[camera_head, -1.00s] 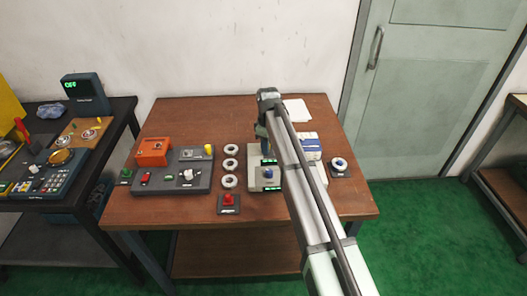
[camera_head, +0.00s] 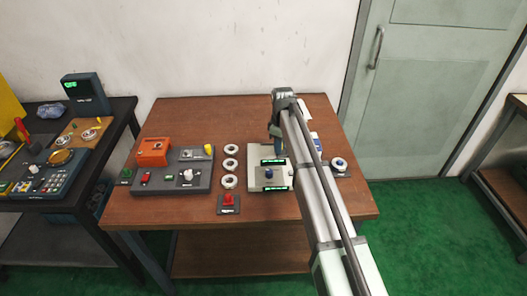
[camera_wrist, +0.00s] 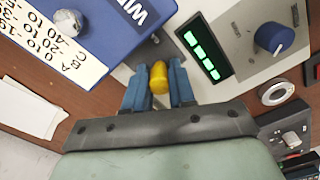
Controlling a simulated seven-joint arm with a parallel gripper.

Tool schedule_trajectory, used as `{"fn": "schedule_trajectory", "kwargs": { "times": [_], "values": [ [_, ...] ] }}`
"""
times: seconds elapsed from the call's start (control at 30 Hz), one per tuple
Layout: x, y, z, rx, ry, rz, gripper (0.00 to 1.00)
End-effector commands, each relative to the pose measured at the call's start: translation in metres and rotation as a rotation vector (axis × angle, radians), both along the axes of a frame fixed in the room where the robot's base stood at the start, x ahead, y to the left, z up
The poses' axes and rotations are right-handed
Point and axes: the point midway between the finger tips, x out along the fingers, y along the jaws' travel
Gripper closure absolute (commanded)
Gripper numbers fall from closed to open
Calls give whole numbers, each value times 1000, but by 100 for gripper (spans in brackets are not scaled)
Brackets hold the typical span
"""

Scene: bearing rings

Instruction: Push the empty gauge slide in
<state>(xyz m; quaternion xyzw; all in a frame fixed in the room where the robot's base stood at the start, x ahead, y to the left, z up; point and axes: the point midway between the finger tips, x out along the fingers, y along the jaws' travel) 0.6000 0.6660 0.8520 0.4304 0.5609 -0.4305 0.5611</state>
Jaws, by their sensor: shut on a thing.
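The gauge (camera_head: 284,178) is a pale box right of the table's middle, with green displays and a blue knob; its face also shows in the wrist view (camera_wrist: 240,62). A yellow handle (camera_wrist: 159,78) stands between the blue fingers of my gripper (camera_wrist: 159,84), which is shut on it. The handle is beside the gauge's display. A grey part, perhaps the slide, shows just behind the handle, and I see no ring on it. How far the slide stands out I cannot tell. In the head view my gripper (camera_head: 275,135) is at the gauge's far side, and my arm hides part of the gauge.
A blue box (camera_wrist: 100,25) with a white label stands close beside my gripper. Three pale rings (camera_head: 230,165) lie left of the gauge. A red button (camera_head: 228,199) is in front, and a ring on a dark pad (camera_head: 339,164) lies to the right.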

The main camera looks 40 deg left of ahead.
Motion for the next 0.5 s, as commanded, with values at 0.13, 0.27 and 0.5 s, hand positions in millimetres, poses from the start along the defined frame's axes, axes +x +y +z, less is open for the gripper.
{"fn": "schedule_trajectory", "kwargs": {
  "times": [0.13, 0.27, 0.5],
  "values": [
    [3, -3, 0, 0, -1, 0, 98],
    [4, -3, 0, 0, -1, -1, 98],
    [5, -4, 0, -1, -3, -2, 98]
  ]
}}
